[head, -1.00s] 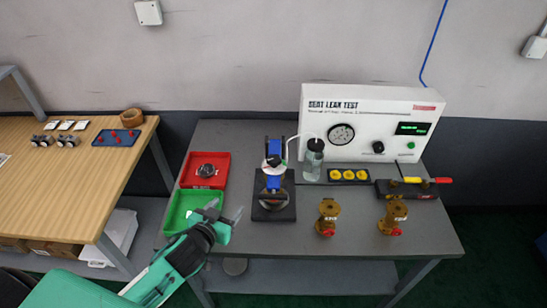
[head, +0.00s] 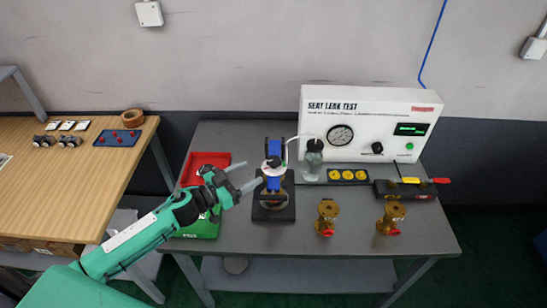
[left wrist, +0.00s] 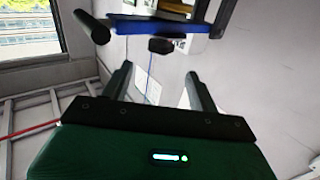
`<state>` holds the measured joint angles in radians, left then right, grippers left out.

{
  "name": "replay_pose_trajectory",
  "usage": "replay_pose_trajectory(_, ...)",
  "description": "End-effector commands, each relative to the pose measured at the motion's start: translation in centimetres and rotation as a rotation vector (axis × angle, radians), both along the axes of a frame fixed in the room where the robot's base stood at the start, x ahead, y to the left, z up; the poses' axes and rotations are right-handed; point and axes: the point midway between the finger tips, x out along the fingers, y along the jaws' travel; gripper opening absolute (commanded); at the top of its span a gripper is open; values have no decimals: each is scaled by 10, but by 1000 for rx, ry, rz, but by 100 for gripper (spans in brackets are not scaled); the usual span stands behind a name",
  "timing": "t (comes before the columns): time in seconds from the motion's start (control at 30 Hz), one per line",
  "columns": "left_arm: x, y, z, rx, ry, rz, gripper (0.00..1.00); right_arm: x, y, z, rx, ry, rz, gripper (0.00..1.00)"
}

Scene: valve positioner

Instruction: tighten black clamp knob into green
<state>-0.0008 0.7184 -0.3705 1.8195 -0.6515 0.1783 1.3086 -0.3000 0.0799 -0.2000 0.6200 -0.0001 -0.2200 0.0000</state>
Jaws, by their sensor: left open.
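The test fixture has a blue clamp body (head: 273,183) on a black base (head: 273,212), at the middle of the grey table. In the left wrist view its blue bar (left wrist: 150,26) crosses the top, with a dark knob-like piece (left wrist: 160,45) below it and a black cylindrical handle (left wrist: 92,27) at the left. I cannot tell which of these is the clamp knob, and no green mark shows on it. My left gripper (head: 250,175) is open and empty just left of the fixture, its fingers (left wrist: 157,78) pointing toward it. My right gripper is not in view.
A red tray (head: 190,167) and a green tray (head: 203,231) lie left of the fixture, partly behind my left arm. A bottle (head: 312,160) and the leak-test panel (head: 368,125) stand behind right. Two brass valves (head: 327,217) (head: 391,218) stand at front right.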

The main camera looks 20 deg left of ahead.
Motion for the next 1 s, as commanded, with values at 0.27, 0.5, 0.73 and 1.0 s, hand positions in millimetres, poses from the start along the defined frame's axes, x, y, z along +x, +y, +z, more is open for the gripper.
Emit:
replay_pose_trajectory(0.27, 42, -30, 4, -3, -2, 1, 60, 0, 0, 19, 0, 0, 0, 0)
replay_pose_trajectory(0.5, 71, -50, 2, -2, -1, 2, 60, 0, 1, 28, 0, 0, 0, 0)
replay_pose_trajectory(0.73, 81, -57, 1, -1, -1, 0, 60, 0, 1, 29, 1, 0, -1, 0)
replay_pose_trajectory(1.0, 81, -57, 0, -1, -1, 0, 54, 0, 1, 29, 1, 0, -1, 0)
